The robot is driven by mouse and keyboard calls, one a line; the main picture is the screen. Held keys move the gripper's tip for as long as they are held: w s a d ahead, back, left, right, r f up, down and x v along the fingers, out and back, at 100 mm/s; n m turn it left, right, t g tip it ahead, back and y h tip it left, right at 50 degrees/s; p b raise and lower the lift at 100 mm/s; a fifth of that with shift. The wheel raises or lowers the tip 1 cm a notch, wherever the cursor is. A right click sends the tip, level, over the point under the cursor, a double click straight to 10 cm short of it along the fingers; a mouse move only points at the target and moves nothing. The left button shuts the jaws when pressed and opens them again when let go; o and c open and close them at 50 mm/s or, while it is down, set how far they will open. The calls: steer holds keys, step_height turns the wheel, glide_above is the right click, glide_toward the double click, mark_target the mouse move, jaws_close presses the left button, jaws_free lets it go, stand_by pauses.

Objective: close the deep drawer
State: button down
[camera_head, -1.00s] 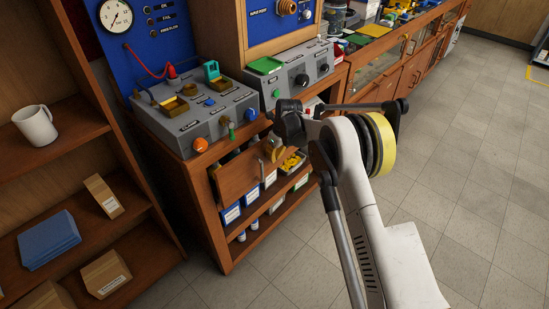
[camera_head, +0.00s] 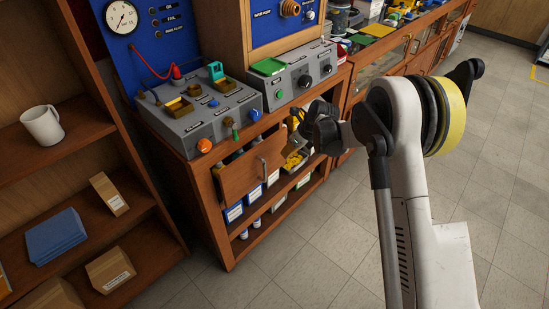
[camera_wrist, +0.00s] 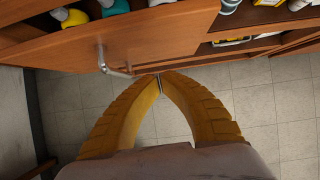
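The deep drawer (camera_head: 240,177) has a wooden front with an upright metal handle (camera_head: 263,165), under the grey panel bench. Its front stands out from the cabinet, and bottle tops show behind its upper edge. The wrist view shows the drawer front (camera_wrist: 160,42) close ahead, with the handle (camera_wrist: 103,58) left of my fingertips. In the head view my gripper (camera_head: 296,119) is up and right of the drawer front, partly hidden by my wrist. I cannot tell whether the fingertips touch the wood.
A bin with yellow items (camera_head: 294,161) sits right of the drawer. A wooden shelf unit with a white mug (camera_head: 42,125) stands at left. The tiled floor (camera_head: 300,250) before the cabinet is clear.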

mark_target(268, 166)
steer(key=s+d+t+y+p, duration=0.2)
steer(key=s+d+t, duration=0.1)
steer(key=s, duration=0.3)
steer(key=b+x, duration=0.1)
steer(key=x, duration=0.3)
steer(key=b+x, duration=0.2)
steer(key=x, duration=0.2)
steer(key=a+b+x, duration=0.1)
steer(key=b+x, duration=0.1)
steer(key=x, duration=0.2)
steer(key=shift+w+a+r, duration=0.1)
steer(key=shift+a+r, duration=0.05)
steer(key=shift+w+a+r+b, duration=0.2)
steer(key=shift+w+a+b, duration=0.2)
steer(key=shift+w+a, duration=0.1)
steer(key=w+a, duration=0.1)
steer(key=a, duration=0.1)
steer(key=w+a, duration=0.2)
steer(key=shift+w+a, duration=0.1)
steer(key=shift+a, duration=0.05)
